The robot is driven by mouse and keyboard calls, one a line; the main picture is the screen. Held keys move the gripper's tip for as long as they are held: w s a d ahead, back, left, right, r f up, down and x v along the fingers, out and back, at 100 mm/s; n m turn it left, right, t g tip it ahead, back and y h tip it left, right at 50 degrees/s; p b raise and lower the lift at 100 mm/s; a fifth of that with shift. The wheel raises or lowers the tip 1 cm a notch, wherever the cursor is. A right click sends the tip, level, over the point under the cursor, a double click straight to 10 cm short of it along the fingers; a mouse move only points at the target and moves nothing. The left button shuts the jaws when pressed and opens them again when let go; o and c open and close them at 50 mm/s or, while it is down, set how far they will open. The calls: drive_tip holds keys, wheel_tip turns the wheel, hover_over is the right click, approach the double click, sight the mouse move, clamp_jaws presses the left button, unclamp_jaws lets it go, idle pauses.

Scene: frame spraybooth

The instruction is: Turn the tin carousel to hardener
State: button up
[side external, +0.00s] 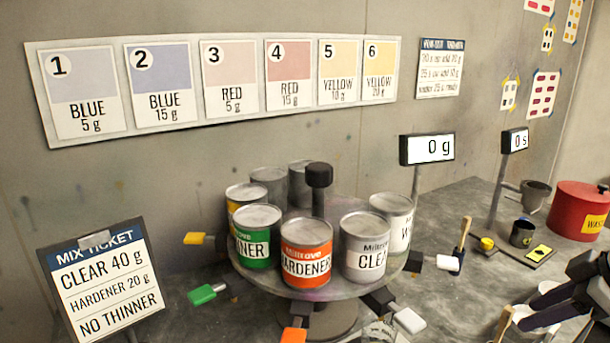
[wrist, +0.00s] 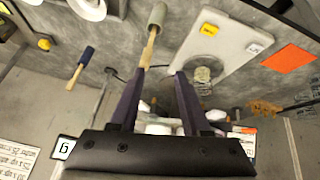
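The tin carousel (side external: 345,284) is a round grey turntable with several labelled tins and a black centre knob (side external: 319,175). The orange-red HARDENER tin (side external: 306,254) is at the front, between the green THINNER tin (side external: 252,238) and the grey CLEAR tin (side external: 364,250). Coloured tabs stick out below the rim; an orange tab (side external: 293,335) is below the HARDENER tin. My gripper (side external: 530,311) is at the lower right of the side view, apart from the carousel. In the wrist view its purple fingers (wrist: 157,76) are spread, with nothing visibly held.
A weight display (side external: 427,149) reads 0 g and a timer (side external: 515,140) reads 0 s. A red waste bin (side external: 580,210), a dark cup (side external: 522,233) and an upright brush (side external: 461,242) stand right of the carousel. A mix ticket (side external: 103,283) stands left.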

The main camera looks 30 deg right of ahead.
sight(308, 166)
drive_tip(key=o, duration=0.6)
drive_tip(key=w+d+r+n+t, duration=0.1)
drive_tip(key=w+r+n+t, duration=0.4)
drive_tip(key=w+r+n, duration=0.3)
drive_tip(key=shift+w+d+r+n+h, duration=0.2)
drive_tip(key=shift+w+n+h, duration=0.2)
drive_tip(key=shift+w+n, duration=0.55)
drive_tip(key=w+a+r+n+t+y, duration=0.2)
drive_tip(key=w+a+r+n+t, duration=0.15)
drive_tip(key=w+r+n, duration=0.7)
drive_tip(key=w+a+f+n+y, duration=0.1)
drive_tip(key=a+n+y, duration=0.1)
drive_tip(key=n, duration=0.4)
drive_tip(key=w+a+n+t+y, duration=0.1)
drive_tip(key=w+a+n+y, duration=0.1)
drive_tip(key=n, duration=0.4)
drive_tip(key=w+a+f+n+t+y, duration=0.1)
drive_tip(key=w+a+n+y, duration=0.1)
drive_tip(key=a+n, duration=0.2)
drive_tip(key=shift+w+f+n+y, duration=0.1)
drive_tip(key=shift+f+n+y, duration=0.25)
drive_tip(key=shift+n, duration=0.75)
drive_tip(key=shift+g, duration=0.25)
drive_tip(key=f+x, duration=0.1)
drive_tip(key=x, duration=0.4)
drive_tip(key=f+x, duration=0.1)
drive_tip(key=x, duration=0.4)
drive_tip(key=f+x, duration=0.1)
drive_tip(key=x, duration=0.4)
drive_tip(key=shift+f, duration=0.4)
